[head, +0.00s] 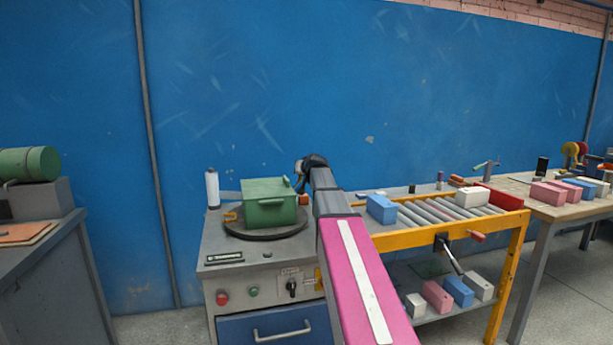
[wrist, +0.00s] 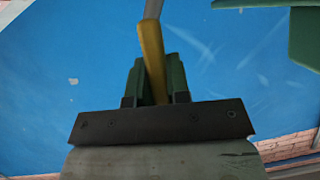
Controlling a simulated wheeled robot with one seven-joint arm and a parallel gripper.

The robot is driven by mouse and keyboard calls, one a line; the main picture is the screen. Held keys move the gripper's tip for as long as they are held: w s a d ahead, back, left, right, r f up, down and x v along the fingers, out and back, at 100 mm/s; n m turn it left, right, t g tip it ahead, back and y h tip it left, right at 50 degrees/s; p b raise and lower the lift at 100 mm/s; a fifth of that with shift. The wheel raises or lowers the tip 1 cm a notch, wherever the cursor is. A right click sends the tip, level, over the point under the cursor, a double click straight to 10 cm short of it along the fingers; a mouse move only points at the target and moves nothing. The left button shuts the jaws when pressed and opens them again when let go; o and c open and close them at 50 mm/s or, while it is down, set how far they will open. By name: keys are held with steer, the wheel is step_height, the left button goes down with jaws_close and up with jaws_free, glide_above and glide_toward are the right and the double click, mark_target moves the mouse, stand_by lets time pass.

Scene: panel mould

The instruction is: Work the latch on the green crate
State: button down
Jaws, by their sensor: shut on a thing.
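The green crate (head: 270,205) sits lidded on a dark round turntable (head: 262,231) on a grey cabinet. I cannot tell whether this handle is part of a latch. Green parts (wrist: 302,32), likely the crate, show apart at the wrist view's upper right. In the head view my arm hides the fingertips.
A white bottle (head: 212,188) stands left of the crate. A yellow-framed roller table (head: 430,239) with a blue block (head: 381,208) stands to the right. The blue wall (head: 300,80) is close behind. A grey bench (head: 55,270) is at the far left.

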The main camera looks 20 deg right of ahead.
steer(key=shift+a+r+n+h, duration=0.2)
steer(key=shift+a+n+h, duration=0.1)
steer(key=shift+a+n, duration=0.2)
steer(key=shift+a+r+n+h, duration=0.15)
steer(key=shift+a+n+h, duration=0.2)
steer(key=shift+a, duration=0.25)
steer(key=c, duration=1.1)
jaws_free()
steer(key=v, duration=1)
steer(key=shift+s+r, duration=0.2)
steer(key=shift+s, duration=0.15)
